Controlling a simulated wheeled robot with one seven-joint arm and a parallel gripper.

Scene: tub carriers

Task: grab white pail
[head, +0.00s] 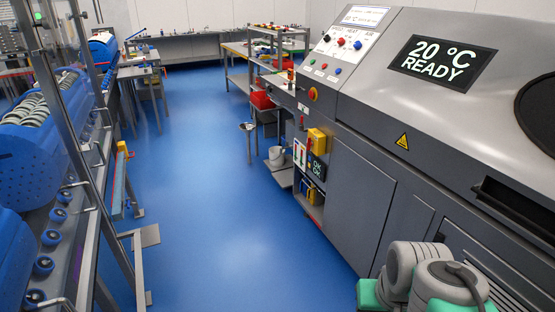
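A small white pail (277,157) stands far ahead, a little right of the picture's middle. It is low down, beside the left end of the grey machine, on or just above a grey low platform; I cannot tell which. A stand or table end rises close by it. Grey rounded links of my own arm show at the bottom right, with green parts. My gripper is not in view, and no gripper is near the pail.
The large grey machine (360,190) lines the right side. Blue perforated tubs (40,165) on a roller frame with metal posts line the left. Red bins (262,101) sit above the pail. The blue floor (215,190) between is clear.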

